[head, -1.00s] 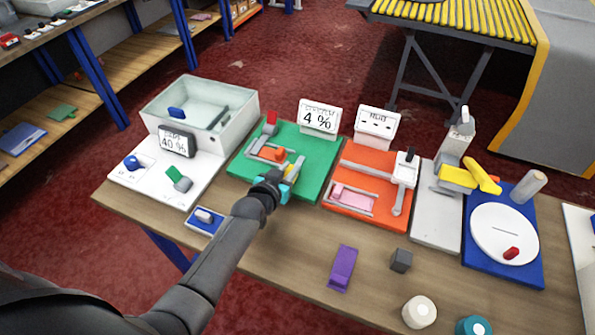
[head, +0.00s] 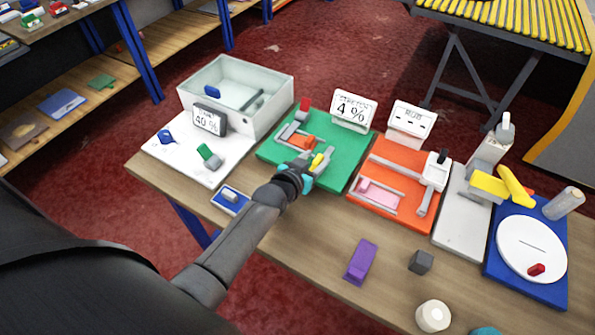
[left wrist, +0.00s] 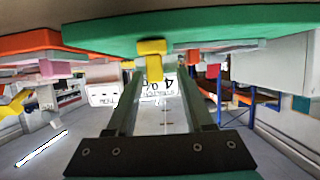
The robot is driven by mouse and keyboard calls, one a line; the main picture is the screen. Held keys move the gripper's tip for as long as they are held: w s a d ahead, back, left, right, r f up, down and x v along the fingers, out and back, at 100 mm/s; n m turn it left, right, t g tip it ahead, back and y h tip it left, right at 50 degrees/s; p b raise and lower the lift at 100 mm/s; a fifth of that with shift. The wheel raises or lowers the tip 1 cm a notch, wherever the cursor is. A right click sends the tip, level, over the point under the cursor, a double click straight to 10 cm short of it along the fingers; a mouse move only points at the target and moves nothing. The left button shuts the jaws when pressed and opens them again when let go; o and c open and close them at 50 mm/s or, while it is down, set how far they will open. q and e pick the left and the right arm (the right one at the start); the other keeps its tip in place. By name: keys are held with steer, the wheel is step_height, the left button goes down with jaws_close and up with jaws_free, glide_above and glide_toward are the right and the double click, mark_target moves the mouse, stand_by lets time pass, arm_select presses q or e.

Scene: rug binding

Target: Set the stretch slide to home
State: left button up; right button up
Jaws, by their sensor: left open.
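The green board (head: 341,173) stands on the table with grey rails, an orange block (head: 302,141) and a small yellow piece (head: 317,161). My left gripper (head: 305,172) is open at the near edge of the board, close to the yellow piece. In the left wrist view the picture is upside down: the green board (left wrist: 110,35) is at the top, and the yellow piece (left wrist: 153,62) shows between the open fingertips (left wrist: 156,77). I cannot tell whether they touch it. The orange block is partly hidden by rails. My right gripper is out of view.
A white board with a 40 % display (head: 208,119) and glass tank is left. An orange board (head: 400,217) is right. A purple block (head: 360,262) and a grey cube (head: 421,261) lie in front. A small blue switch plate (head: 231,199) is near my forearm.

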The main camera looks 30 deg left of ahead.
arm_select(q)
steer(key=p+v, duration=0.2)
steer(key=v, duration=1.2)
steer(key=shift+p, duration=0.3)
steer(key=shift+r, duration=0.1)
